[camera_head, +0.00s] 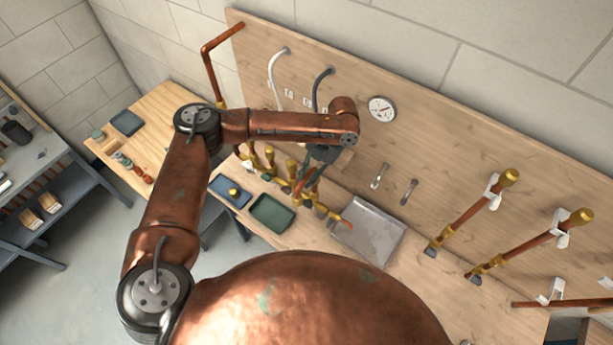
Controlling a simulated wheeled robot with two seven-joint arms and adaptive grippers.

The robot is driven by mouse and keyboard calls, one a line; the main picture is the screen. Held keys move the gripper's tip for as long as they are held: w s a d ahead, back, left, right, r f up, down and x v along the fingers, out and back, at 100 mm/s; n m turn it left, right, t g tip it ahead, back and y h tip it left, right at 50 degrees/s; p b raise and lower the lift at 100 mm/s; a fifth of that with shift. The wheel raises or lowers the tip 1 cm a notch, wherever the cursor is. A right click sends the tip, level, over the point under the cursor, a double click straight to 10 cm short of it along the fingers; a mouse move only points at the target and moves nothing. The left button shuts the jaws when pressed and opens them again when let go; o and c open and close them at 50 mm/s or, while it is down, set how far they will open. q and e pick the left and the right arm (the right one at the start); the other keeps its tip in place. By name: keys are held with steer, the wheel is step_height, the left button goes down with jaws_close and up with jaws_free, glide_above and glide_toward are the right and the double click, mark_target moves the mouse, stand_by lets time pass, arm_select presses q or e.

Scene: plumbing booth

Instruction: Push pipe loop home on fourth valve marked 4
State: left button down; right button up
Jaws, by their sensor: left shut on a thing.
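My left arm reaches over the bench from the left. Its gripper (307,187) points down at the row of brass valve fittings and is shut on a thin copper pipe piece, apparently the pipe loop; the fingers hide most of it. Brass valves (268,154) stand in a row along the foot of the board, left of and below the gripper. A short copper pipe end (345,221) sticks out to the right of the row. The valve marked 4 cannot be picked out, and whether the loop is seated is too small to tell. My right gripper is out of view.
A grey tray (368,236), a dark green tray (271,214) and a blue tray (228,190) lie on the bench. White (273,75) and black (318,88) hoses and a gauge (381,109) are on the wooden board.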

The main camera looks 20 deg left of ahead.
arm_select(q)
steer(key=shift+s+f, duration=0.1)
steer(key=shift+f, duration=0.85)
steer(key=c, duration=1.8)
jaws_free()
steer(key=v, duration=1.2)
steer(key=shift+r, duration=0.15)
step_height(320, 180, up, 6)
steer(key=p, duration=0.7)
steer(key=shift+p, duration=0.4)
